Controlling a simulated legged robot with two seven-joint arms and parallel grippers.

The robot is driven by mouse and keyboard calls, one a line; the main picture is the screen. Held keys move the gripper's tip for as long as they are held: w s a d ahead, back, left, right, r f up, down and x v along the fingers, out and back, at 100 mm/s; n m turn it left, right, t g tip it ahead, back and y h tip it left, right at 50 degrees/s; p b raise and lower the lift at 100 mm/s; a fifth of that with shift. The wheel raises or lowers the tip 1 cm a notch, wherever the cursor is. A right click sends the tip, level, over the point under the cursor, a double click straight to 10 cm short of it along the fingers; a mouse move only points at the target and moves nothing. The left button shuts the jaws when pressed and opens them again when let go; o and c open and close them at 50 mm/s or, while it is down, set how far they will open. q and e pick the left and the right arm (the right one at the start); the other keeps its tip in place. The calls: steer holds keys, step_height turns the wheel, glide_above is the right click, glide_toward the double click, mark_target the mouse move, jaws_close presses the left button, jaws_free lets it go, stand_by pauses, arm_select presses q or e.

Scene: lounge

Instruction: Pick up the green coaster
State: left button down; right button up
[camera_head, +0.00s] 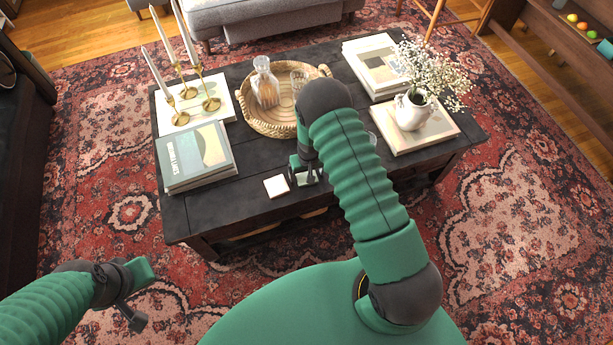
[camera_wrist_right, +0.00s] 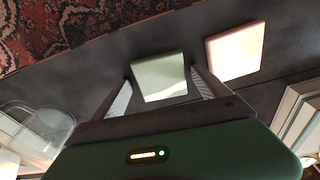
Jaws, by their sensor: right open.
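The green coaster (camera_wrist_right: 160,77) is a pale green square lying on the dark coffee table (camera_head: 235,205). In the head view, part of the coaster (camera_head: 305,179) shows beneath my right gripper (camera_head: 307,172). In the right wrist view, my right gripper (camera_wrist_right: 160,88) is open, with one finger on each side of the coaster. Whether the fingers touch it I cannot tell. My left gripper (camera_head: 138,296) hangs over the rug at the lower left, away from the table. Its fingers are too unclear to judge.
A whitish-pink coaster (camera_head: 276,186) lies close beside the green one. A clear glass (camera_wrist_right: 40,130) stands on the other side. A wicker tray (camera_head: 250,122) with a decanter, books (camera_head: 195,157), candlesticks and a flower vase (camera_head: 411,112) occupy the table. Its front left is clear.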

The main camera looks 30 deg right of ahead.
steer(key=shift+d, duration=0.25)
steer(key=c, duration=0.3)
steer(key=shift+a, duration=0.35)
steer(key=c, duration=0.5)
steer(key=shift+w+a, duration=0.1)
steer(key=shift+a, duration=0.05)
steer(key=c, duration=0.5)
steer(key=shift+c, duration=1.2)
steer(key=shift+d, duration=0.25)
steer(key=shift+c, duration=0.5)
